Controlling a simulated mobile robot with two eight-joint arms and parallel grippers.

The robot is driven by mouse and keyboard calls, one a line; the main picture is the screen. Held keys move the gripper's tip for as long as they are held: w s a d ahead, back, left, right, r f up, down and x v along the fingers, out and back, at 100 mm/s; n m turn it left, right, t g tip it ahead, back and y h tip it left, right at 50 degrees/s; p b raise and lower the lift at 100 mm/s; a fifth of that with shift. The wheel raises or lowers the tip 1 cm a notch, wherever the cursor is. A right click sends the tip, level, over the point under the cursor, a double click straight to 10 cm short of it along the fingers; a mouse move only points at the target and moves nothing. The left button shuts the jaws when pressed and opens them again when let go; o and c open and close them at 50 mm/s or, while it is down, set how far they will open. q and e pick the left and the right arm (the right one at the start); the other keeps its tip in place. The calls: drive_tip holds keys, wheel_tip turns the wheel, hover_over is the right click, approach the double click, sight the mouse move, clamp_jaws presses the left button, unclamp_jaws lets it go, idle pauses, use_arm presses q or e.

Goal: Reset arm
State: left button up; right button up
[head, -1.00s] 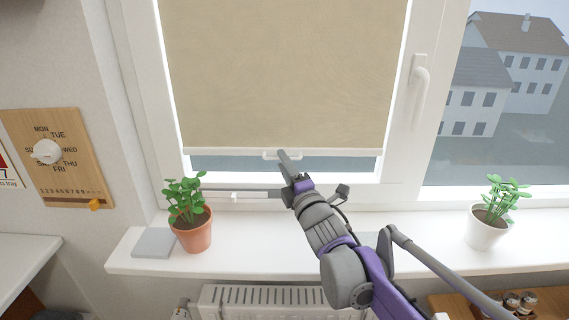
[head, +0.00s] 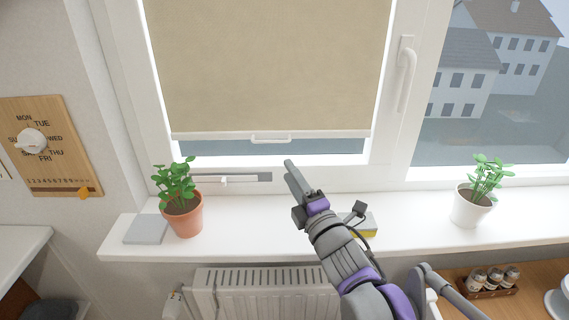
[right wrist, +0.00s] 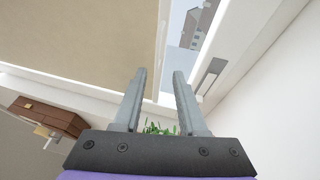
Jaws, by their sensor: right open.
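My right gripper (head: 290,172) reaches up in front of the window, above the sill. It is open and empty; in the right wrist view its two fingers (right wrist: 158,98) stand apart with nothing between them but background. The beige roller blind (head: 262,65) is down over most of the window, with a white handle (head: 271,139) at its bottom bar. The gripper is below and apart from this handle. My left gripper is not in view.
A plant in a terracotta pot (head: 184,218) stands at the sill's left, a plant in a white pot (head: 470,208) at its right. A grey-and-yellow sponge-like block (head: 364,231) lies behind my right arm. A radiator (head: 262,296) is below the sill (head: 262,232).

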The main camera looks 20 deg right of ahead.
drive_tip(key=shift+s, duration=0.25)
drive_tip(key=s+d+f+m+g+h+p, duration=0.35)
drive_tip(key=s+f+m+g+p, duration=0.2)
drive_tip(key=s+f+m, duration=0.45)
drive_tip(key=s+a+f+m+g+y+p, duration=0.1)
drive_tip(key=s+a+f+m+g+p, duration=0.3)
drive_tip(key=s+f+m+g, duration=0.5)
drive_tip(key=s+m, duration=0.1)
drive_tip(key=s, duration=0.3)
drive_tip(key=shift+s+a+f, duration=0.15)
drive_tip(key=shift+s+f, duration=0.15)
drive_tip(key=shift+f, duration=0.1)
idle(0.5)
